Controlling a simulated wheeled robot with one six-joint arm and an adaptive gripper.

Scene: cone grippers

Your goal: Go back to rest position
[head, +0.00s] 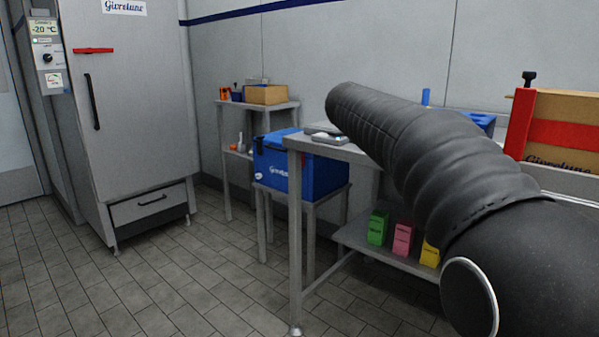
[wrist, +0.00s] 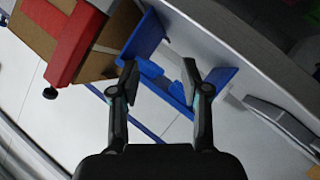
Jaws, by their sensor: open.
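My gripper (wrist: 160,78) shows in the wrist view with its two fingers apart and nothing between them. Behind the fingertips in that view is a blue tray or bin (wrist: 145,38); I cannot tell how far it is from the fingers. In the head view my dark sleeved arm reaches across the right side over the steel table (head: 355,153), and my gripper is not visible there.
A cardboard box with a red clamp (head: 522,125) stands at the right. A blue cooler (head: 325,178) sits on a low stand. Green (head: 377,227), pink (head: 403,233) and yellow (head: 430,252) cartons stand on the lower shelf. A freezer (head: 140,110) is at left. The tiled floor before it is clear.

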